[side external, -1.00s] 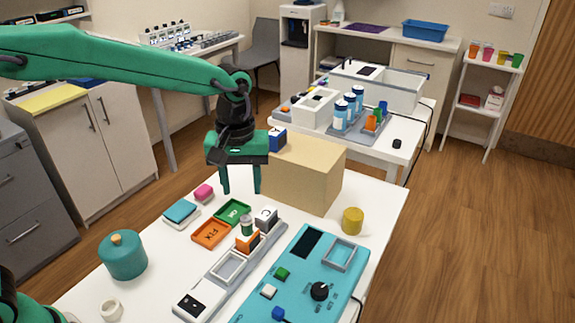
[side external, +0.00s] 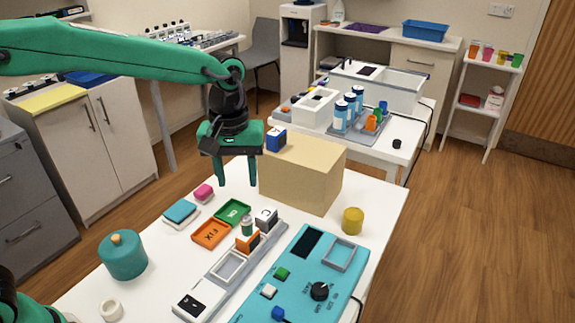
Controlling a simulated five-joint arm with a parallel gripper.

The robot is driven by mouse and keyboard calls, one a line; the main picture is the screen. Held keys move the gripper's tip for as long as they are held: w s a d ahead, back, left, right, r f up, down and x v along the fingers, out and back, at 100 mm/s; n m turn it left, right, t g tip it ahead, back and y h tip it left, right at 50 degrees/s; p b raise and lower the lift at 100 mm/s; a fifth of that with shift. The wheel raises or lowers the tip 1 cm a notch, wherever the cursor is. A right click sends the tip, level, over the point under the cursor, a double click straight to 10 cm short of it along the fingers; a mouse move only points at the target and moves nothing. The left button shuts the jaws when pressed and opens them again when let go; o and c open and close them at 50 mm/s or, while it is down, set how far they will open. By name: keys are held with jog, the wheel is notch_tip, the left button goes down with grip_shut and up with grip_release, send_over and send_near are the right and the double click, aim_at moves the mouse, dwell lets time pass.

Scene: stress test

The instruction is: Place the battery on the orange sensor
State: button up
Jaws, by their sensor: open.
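A small green and white cylinder, which looks like the battery (side external: 247,224), stands upright at the orange sensor block (side external: 248,241). It appears to rest on the block's top, though its lower end is small in the picture. The orange block sits in a grey rail (side external: 255,255), beside a grey block marked C (side external: 266,217). My gripper (side external: 237,184) is open and empty, with its fingers pointing down.
Green (side external: 233,211) and orange (side external: 211,234) trays lie left of the rail. A teal control panel (side external: 310,270) and yellow cylinder (side external: 352,221) are right. A teal pot (side external: 123,256) stands left.

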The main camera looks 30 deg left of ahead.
jog(key=s+a+r+m+t, duration=0.2)
jog(key=s+a+m, duration=0.1)
jog(key=s+a, duration=0.4)
jog(key=s+a+r+m+t, duration=0.2)
jog(key=s+a, duration=0.5)
jog(key=s, duration=0.5)
jog(key=shift+s+a+m+t, duration=0.15)
jog(key=shift+a+m+t, duration=0.15)
jog(key=shift+m+t, duration=0.35)
